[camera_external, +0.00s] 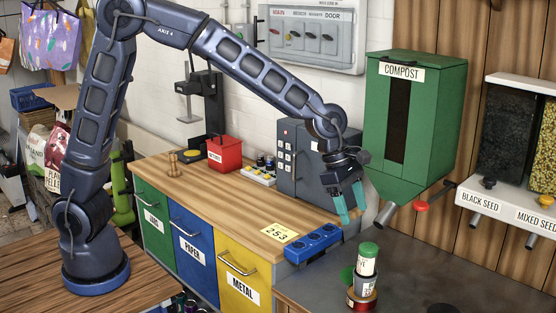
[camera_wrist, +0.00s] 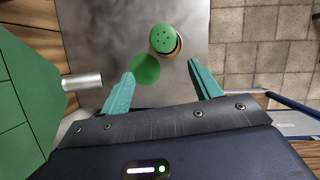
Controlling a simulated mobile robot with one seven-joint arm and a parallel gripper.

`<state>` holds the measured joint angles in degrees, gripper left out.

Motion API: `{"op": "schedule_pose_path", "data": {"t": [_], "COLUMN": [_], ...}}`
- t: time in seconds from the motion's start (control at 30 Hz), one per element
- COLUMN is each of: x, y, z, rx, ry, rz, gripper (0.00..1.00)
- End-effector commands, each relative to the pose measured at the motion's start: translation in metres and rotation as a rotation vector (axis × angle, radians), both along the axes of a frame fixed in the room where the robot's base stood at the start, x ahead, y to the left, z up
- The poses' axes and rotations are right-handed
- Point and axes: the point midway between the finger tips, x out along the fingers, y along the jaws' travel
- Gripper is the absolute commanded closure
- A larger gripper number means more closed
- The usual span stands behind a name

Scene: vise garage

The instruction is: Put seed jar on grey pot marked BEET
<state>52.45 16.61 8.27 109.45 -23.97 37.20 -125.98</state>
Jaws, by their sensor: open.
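The seed jar (camera_external: 367,262) has a green lid and a pale label. It appears upright on top of a small stack on the grey worktop. Under it is a pot with a pale label (camera_external: 364,286), whose lettering is too small to read for sure, and a red-brown tin (camera_external: 360,301). In the wrist view the jar's holed green lid (camera_wrist: 163,38) shows from above. My gripper (camera_external: 350,218) is open and empty, above and left of the jar. In the wrist view the jar lies beyond the teal fingertips (camera_wrist: 161,72). I cannot make out which pot says BEET.
A plain green round thing (camera_wrist: 145,68) is beside the jar; it also shows at the stack's left (camera_external: 347,275). A green compost bin (camera_external: 428,120) with a spout hangs close by. A blue socket strip (camera_external: 313,244) lies on the bench edge.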

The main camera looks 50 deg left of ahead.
Motion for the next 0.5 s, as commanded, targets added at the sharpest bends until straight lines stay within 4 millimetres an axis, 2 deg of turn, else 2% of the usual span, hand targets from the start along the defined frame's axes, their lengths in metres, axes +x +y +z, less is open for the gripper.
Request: {"op": "schedule_pose_path", "data": {"t": [0.1,0.27,0.5], "x": [0.009,0.013,-0.002], "y": [0.046,0.120,0.226], "z": [0.027,0.061,0.101], "rx": [0.007,0.040,0.118], "ry": [-0.060,-0.165,-0.319], "rz": [-0.084,-0.251,-0.504], "gripper": [0.37,0.37,0.37]}}
